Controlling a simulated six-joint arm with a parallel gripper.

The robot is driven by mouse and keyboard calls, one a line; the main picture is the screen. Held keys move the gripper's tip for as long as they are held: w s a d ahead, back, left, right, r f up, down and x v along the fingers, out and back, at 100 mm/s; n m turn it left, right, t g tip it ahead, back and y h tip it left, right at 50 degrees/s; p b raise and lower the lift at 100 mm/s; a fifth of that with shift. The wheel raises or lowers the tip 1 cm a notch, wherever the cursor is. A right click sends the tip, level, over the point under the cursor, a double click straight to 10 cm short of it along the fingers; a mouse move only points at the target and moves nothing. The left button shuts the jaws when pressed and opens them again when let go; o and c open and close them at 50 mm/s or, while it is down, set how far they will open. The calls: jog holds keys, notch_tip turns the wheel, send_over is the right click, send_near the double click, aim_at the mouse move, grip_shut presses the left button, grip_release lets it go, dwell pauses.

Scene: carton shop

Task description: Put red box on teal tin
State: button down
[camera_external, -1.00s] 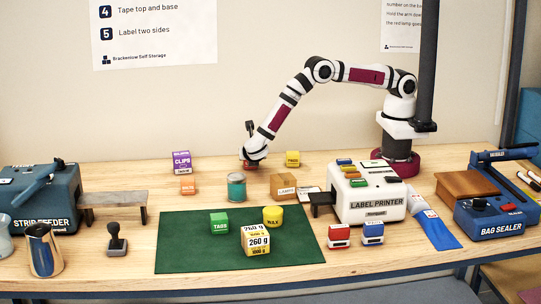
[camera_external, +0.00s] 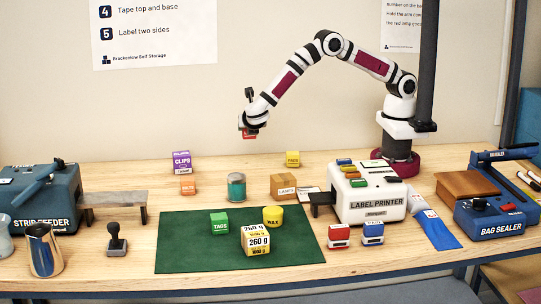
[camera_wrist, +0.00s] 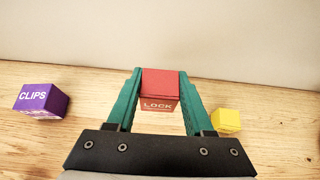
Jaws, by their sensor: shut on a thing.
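The red box (camera_wrist: 160,88), marked LOCK, is between the two green fingers of my gripper (camera_wrist: 161,95) in the wrist view. In the external view my gripper (camera_external: 249,131) is shut on the red box (camera_external: 249,136) and holds it well above the table, over its back part. The teal tin (camera_external: 236,186) stands upright on the wooden table, below and slightly left of the gripper in the picture. Its top looks clear. The tin does not show in the wrist view.
A purple CLIPS box (camera_external: 182,161), an orange box (camera_external: 187,188), a yellow box (camera_external: 292,158) and a brown LAMPS box (camera_external: 283,186) stand around the tin. The label printer (camera_external: 368,205) is to the right. A green mat (camera_external: 185,255) with several items lies in front.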

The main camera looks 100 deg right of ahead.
jog(key=w+a+r+n+t+y, duration=0.3)
jog(key=a+r+n+t, duration=0.5)
jog(key=a, duration=0.2)
send_over(236, 176)
jog(key=shift+n+y, duration=0.3)
jog(key=shift+n, duration=0.1)
notch_tip(236, 176, down, 7)
jog(key=shift+s+d+r, duration=0.1)
jog(key=shift+r, duration=0.05)
jog(key=shift+f, duration=2.2)
jog(key=shift+c, duration=1.4)
grip_release()
